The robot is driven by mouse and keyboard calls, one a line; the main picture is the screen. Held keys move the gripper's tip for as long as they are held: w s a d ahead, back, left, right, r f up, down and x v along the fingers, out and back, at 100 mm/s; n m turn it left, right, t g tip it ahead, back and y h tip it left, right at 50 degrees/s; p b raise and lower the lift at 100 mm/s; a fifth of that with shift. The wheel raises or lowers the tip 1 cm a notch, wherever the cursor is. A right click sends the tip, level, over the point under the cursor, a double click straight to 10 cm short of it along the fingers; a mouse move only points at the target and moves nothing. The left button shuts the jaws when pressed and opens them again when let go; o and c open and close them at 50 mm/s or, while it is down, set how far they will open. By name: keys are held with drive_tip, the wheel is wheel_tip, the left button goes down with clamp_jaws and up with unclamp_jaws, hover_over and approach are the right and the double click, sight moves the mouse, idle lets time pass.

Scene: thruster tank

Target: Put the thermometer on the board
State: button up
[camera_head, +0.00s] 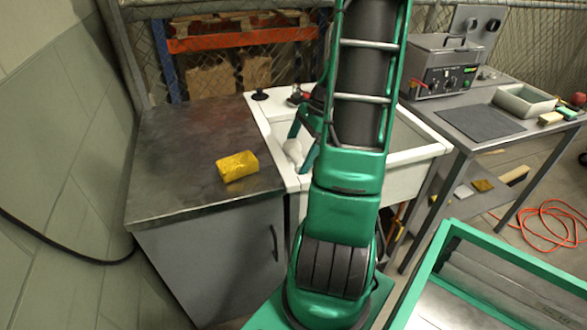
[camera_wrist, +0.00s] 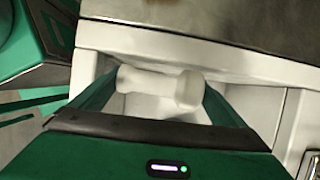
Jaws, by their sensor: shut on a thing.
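My gripper (camera_wrist: 158,88) is shut on a white, spool-shaped thing (camera_wrist: 160,84) with thicker ends, which lies crosswise between the green fingers. In the head view, this white thing (camera_head: 293,150) shows at my gripper (camera_head: 299,146), over the left rim of the white tank. I cannot tell from its shape whether it is the thermometer, and no other thermometer is plain to see. A flat dark grey board (camera_head: 480,123) lies on the grey table at the right. Nothing rests on it. My arm hides part of the tank.
The white tank (camera_head: 420,155) stands between a metal-topped cabinet (camera_head: 160,165) with a yellow block (camera_head: 237,166) and the right table. That table also bears a grey machine (camera_head: 440,68) and a pale tray (camera_head: 524,100). A green-rimmed bin (camera_head: 510,260) is at the lower right.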

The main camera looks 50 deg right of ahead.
sight(297, 153)
wheel_tip(297, 153, up, 9)
drive_tip(key=shift+f, duration=0.2)
